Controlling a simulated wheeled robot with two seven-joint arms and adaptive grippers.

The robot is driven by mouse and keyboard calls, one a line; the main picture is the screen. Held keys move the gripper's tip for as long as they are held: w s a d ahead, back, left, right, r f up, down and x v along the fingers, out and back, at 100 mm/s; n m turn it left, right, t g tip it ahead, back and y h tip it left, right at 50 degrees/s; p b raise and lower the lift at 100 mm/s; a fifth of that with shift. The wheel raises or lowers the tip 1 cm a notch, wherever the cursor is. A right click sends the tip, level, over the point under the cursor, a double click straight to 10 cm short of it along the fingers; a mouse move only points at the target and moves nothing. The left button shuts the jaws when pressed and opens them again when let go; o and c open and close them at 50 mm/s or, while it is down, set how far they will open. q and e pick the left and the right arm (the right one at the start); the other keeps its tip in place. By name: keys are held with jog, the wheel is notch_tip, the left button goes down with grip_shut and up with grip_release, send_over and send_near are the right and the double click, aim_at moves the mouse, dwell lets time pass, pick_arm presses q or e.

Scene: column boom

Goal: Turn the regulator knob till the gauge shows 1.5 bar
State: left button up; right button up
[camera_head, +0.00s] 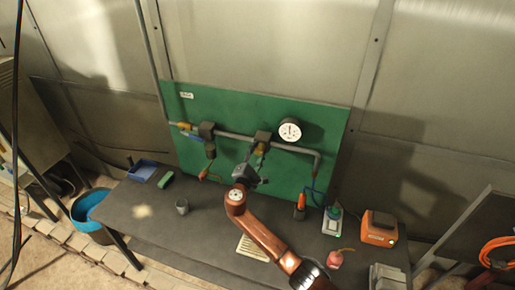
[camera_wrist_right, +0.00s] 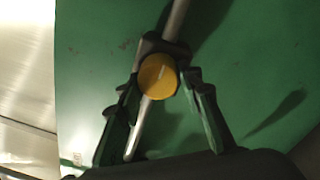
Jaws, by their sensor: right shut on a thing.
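The regulator (camera_head: 262,136) is a dark block on a grey pipe across a green panel (camera_head: 228,104). Its round yellow knob (camera_wrist_right: 157,77) faces the right wrist view and bears a short pale mark. The white round gauge (camera_head: 289,131) is on the panel, right of the regulator; its needle is too small to read. My right gripper (camera_head: 257,152) reaches up to the regulator from below. My left gripper is not in view.
The dark bench (camera_head: 215,229) below holds a blue tray (camera_head: 142,170), a grey cup (camera_head: 182,207), a red object (camera_head: 335,260) and an orange box (camera_head: 379,228). Another valve (camera_head: 207,131) is left on the pipe. A blue bucket (camera_head: 88,208) stands left of the bench.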

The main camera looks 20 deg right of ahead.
jog(key=n+p, duration=0.4)
jog(key=n, duration=0.1)
jog(key=shift+d+n+y+p, duration=0.1)
jog(key=shift+n+y+p, duration=0.2)
jog(key=shift+n+p, duration=0.1)
jog(key=shift+s+d+f+n+p, duration=0.1)
jog(key=shift+n+p, duration=0.4)
jog(key=shift+n, duration=0.4)
jog(key=shift+f+n+p, duration=0.1)
jog(key=shift+n+p, duration=0.4)
jog(key=shift+n, duration=0.4)
jog(key=o, duration=1.2)
jog(key=shift+c, duration=0.2)
jog(key=shift+r, duration=0.1)
jog(key=v, duration=1.2)
